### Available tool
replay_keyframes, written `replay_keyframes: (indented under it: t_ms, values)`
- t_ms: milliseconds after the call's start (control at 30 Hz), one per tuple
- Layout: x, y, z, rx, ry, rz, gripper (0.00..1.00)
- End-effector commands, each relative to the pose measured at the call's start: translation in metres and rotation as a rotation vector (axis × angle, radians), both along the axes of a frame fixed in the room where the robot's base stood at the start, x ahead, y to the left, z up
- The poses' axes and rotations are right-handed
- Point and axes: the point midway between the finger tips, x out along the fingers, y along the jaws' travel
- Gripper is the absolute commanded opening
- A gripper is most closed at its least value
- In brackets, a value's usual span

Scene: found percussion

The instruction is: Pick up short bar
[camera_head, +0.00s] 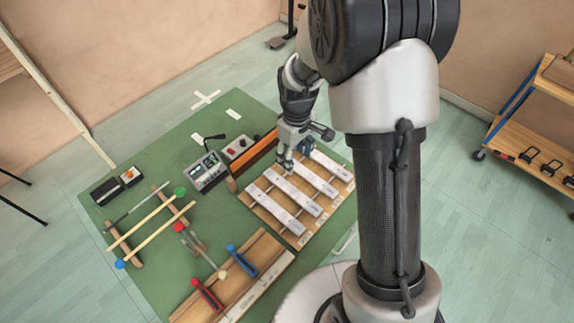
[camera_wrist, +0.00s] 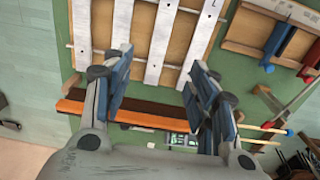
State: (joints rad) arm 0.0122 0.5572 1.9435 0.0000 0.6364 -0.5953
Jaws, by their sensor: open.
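Several pale bars lie side by side on a wooden board. The bar at the board's right end in the head view (camera_head: 332,166) looks the shortest; it appears at the left end in the wrist view (camera_wrist: 82,35). The longest bar (camera_head: 277,206) is at the opposite end, at the right in the wrist view (camera_wrist: 203,40). My gripper (camera_head: 291,165) is open and empty above the far ends of the bars. In the wrist view its blue-padded fingers (camera_wrist: 158,72) are spread around the line of a middle bar (camera_wrist: 161,45). I cannot tell its height above the bars.
An orange-and-brown strip (camera_head: 256,157) and a grey control box (camera_head: 206,171) lie beyond the board. Sticks on wooden rests (camera_head: 152,228) are at left. A wooden tray with red and blue clamps (camera_head: 235,280) is in front. Bare green mat (camera_head: 222,222) lies between.

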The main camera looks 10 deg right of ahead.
Motion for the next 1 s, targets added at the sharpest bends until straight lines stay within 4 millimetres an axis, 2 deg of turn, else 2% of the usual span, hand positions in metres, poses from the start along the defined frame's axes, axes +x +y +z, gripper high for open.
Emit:
replay_keyframes:
  t_ms: [167,400,600,867,1000]
  values:
    - [0.0,0.0,-0.025,0.0,0.009,0.008,0.53]
    - [0.0,0.0,-0.078,0.0,0.009,0.007,0.53]
    - [0.001,0.0,-0.115,0.001,0.006,0.006,0.53]
    - [0.001,0.001,-0.13,0.0,0.004,0.006,0.53]
    - [0.002,0.003,-0.145,0.0,0.006,0.006,0.53]
